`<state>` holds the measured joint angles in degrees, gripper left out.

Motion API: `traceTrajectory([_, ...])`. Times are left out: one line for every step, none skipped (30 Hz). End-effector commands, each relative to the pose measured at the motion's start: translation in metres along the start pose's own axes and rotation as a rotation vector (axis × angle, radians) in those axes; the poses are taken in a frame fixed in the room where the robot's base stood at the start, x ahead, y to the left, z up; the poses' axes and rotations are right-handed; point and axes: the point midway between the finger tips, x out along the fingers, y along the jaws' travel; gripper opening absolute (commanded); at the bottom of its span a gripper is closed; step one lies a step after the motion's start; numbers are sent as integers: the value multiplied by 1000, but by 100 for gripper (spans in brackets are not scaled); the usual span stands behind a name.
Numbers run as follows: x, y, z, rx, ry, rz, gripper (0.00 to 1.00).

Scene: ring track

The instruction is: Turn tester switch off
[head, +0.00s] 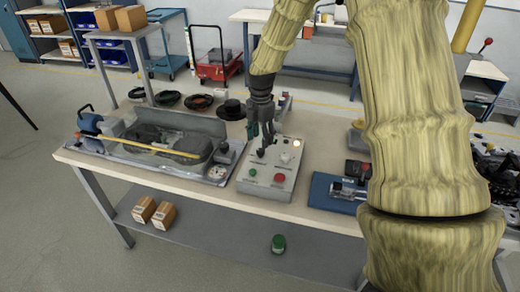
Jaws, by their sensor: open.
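The tester (272,187) is a light grey box with a sloped panel near the front edge of the workbench. It carries a red button (280,178), a smaller green button (252,172) and a lit round lamp (297,143). My gripper (262,146) is dark and points down over the back left of the panel. It is open, with nothing seen between its fingers. The switch cannot be told apart from the dark fingers, and I cannot tell whether they touch the panel.
A clear-walled tray (160,140) with a yellow rod across it stands left of the tester. A blue mat (335,194) with metal parts lies to the right. Black coils (168,98) and a black round piece (232,110) sit behind.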

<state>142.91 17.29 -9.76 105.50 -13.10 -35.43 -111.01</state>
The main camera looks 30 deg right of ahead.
Motion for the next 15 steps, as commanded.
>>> traceTrajectory([7, -1, 0, 0, 0, -3, 50])
traceTrajectory([11, -1, 0, 0, 0, -4, 50])
traceTrajectory([17, -1, 0, 0, 0, -3, 50])
traceTrajectory([20, -1, 0, 0, 0, -2, 50])
traceTrajectory([24, -1, 0, 0, 0, -3, 50])
traceTrajectory([30, -1, 0, 0, 1, -3, 50])
traceTrajectory([34, -1, 0, 0, 0, -2, 50])
traceTrajectory([37, -1, 0, 0, 0, -2, 50])
traceTrajectory([41, -1, 0, 0, 0, -2, 50])
traceTrajectory([44, -1, 0, 0, 0, -3, 50])
traceTrajectory([47, -1, 0, 0, 0, -2, 50])
traceTrajectory([50, 0, 0, 0, 0, -1, 50])
traceTrajectory([53, 0, 0, 1, 0, 0, 50])
traceTrajectory([55, 0, 0, 1, 0, 0, 50])
traceTrajectory([57, 0, 0, 1, 0, -1, 50])
